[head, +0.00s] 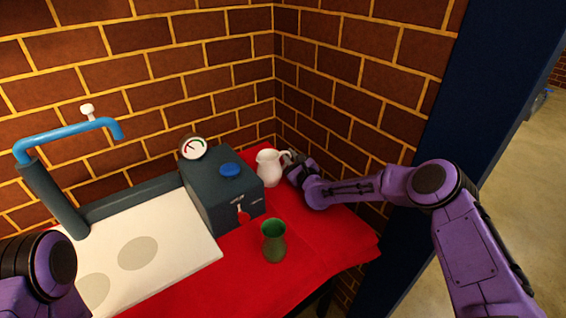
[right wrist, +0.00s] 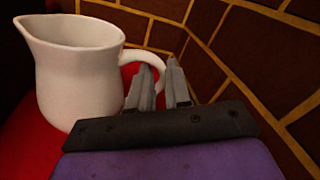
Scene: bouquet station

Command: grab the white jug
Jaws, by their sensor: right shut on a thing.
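The white jug (head: 269,168) stands upright at the back of the red-covered table, beside the dark box. It also shows large in the right wrist view (right wrist: 80,85), with its spout to the left and its handle toward my gripper. My right gripper (head: 293,165) is at the jug's handle. In the right wrist view its fingers (right wrist: 162,80) are on either side of the handle's outer part and shut on it. Part of the handle is hidden behind the fingers. My left arm shows at the lower left, but its gripper is out of view.
A dark box (head: 222,195) with a blue cap and a gauge stands left of the jug. A green vase (head: 273,241) stands in front. A white sink top (head: 150,255) with a blue tap (head: 70,136) is at left. Brick walls close in behind and right of the jug.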

